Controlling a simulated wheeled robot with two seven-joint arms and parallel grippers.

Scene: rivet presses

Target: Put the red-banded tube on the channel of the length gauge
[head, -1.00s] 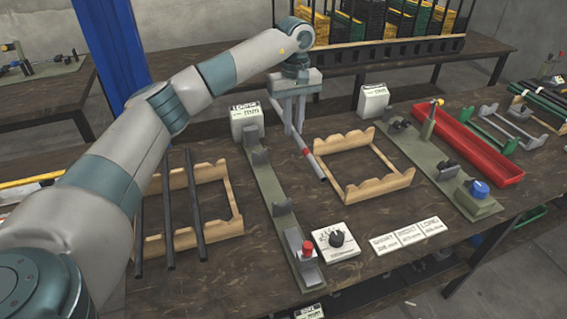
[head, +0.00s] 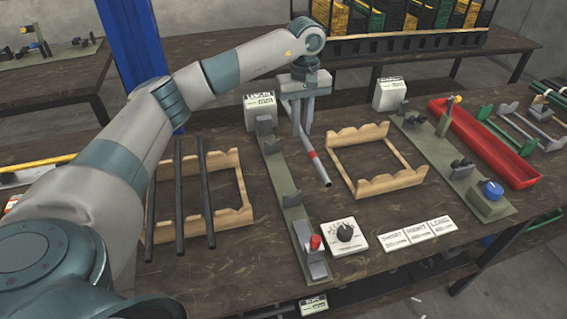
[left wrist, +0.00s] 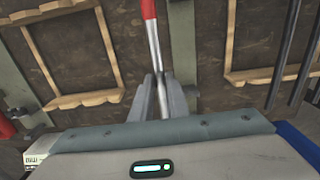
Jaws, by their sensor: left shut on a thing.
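The left wrist view shows the tube (left wrist: 153,45) between the fingers (left wrist: 160,95). The likely length gauge (head: 283,185) is the long green base left of the tube, with grey upright supports, a red knob and a display box at its far end. The tube is apart from it. My right gripper is not in view.
An empty wooden rack (head: 375,184) is right of the tube. Another rack (head: 228,220) at left bears black rods. A blue-knobbed fixture (head: 455,165) and red tray (head: 485,145) are farther right.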

